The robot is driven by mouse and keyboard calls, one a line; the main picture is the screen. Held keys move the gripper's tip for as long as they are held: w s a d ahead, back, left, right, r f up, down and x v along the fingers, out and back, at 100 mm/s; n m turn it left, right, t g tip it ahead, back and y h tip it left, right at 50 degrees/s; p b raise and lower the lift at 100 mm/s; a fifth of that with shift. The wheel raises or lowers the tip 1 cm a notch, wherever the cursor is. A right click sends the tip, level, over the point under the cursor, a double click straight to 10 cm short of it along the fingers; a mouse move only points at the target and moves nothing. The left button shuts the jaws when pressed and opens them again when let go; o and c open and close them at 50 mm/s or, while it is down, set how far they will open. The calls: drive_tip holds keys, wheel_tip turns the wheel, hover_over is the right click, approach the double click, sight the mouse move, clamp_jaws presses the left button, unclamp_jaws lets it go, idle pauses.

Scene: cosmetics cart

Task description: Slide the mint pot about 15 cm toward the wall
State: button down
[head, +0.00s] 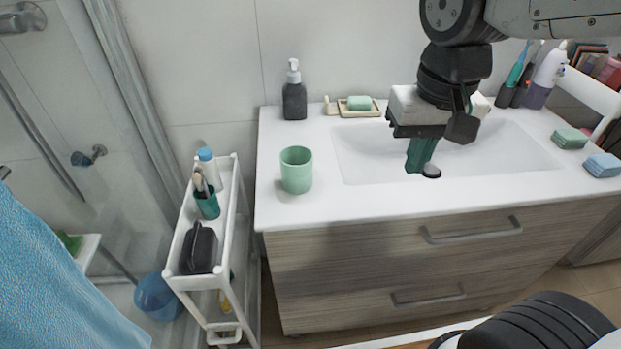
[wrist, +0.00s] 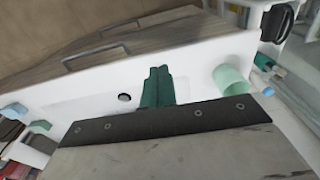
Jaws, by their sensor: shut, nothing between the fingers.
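The mint pot (head: 296,170) is an open pale green cup standing upright on the white counter, left of the sink. In the wrist view the mint pot (wrist: 230,80) shows to the right of the fingers. My gripper (head: 420,158) hangs over the sink basin with its green fingers pointing down, to the right of the pot and apart from it. In the wrist view my gripper (wrist: 157,86) has its two green fingers together with nothing between them.
A dark soap dispenser (head: 294,92) and a soap dish (head: 358,107) stand along the wall behind the pot. The sink basin (head: 350,160) lies to its right. A white cart (head: 237,190) stands left of the counter. Counter between pot and wall looks clear.

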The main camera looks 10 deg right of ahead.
drive_tip(key=w+a+f, duration=0.3)
drive_tip(key=w+a, duration=0.1)
drive_tip(key=a, duration=0.4)
drive_tip(key=w+a+f, duration=0.3)
drive_tip(key=w+a, duration=0.1)
drive_tip(key=a, duration=0.4)
drive_tip(key=shift+g, duration=0.4)
wheel_tip(320, 180, down, 10)
drive_tip(key=shift+w+r, duration=0.1)
drive_tip(key=shift+r, duration=0.15)
drive_tip(key=w, duration=0.2)
drive_tip(key=shift+w+r, duration=0.1)
drive_tip(key=shift+w, duration=0.95)
drive_tip(key=w, duration=1.5)
drive_tip(key=shift+w+d, duration=0.2)
drive_tip(key=shift+d, duration=0.05)
drive_tip(key=shift+s, duration=0.15)
